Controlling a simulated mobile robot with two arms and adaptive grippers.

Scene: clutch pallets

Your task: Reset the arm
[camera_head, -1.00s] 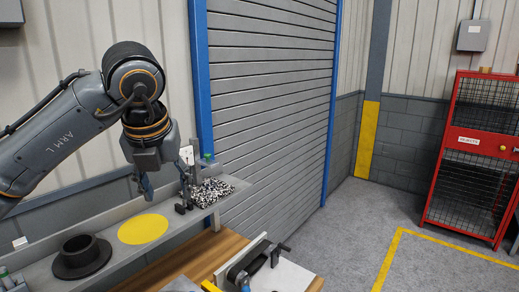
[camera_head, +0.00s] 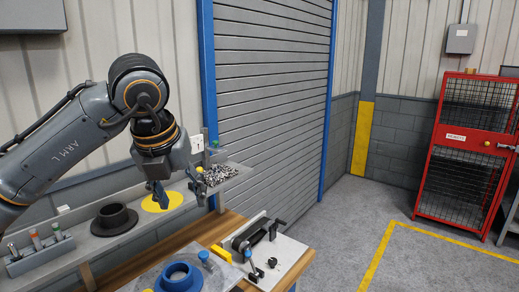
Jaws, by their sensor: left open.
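My left arm comes in from the left, and its gripper (camera_head: 177,192) hangs down with its fingers apart and nothing visible between them. In the picture the gripper is in front of the grey shelf (camera_head: 74,258) and overlaps a flat yellow disc (camera_head: 165,203) on it. I cannot tell its exact height above the shelf. My right gripper is not in view.
A dark flanged ring (camera_head: 114,220) and a rack of small tools (camera_head: 40,250) stand on the shelf, with a speckled heap (camera_head: 220,174) at its far end. A blue flanged ring (camera_head: 179,278) and a clamp fixture (camera_head: 262,250) are nearer. Open floor (camera_head: 345,225) lies right, before a red cage (camera_head: 465,150).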

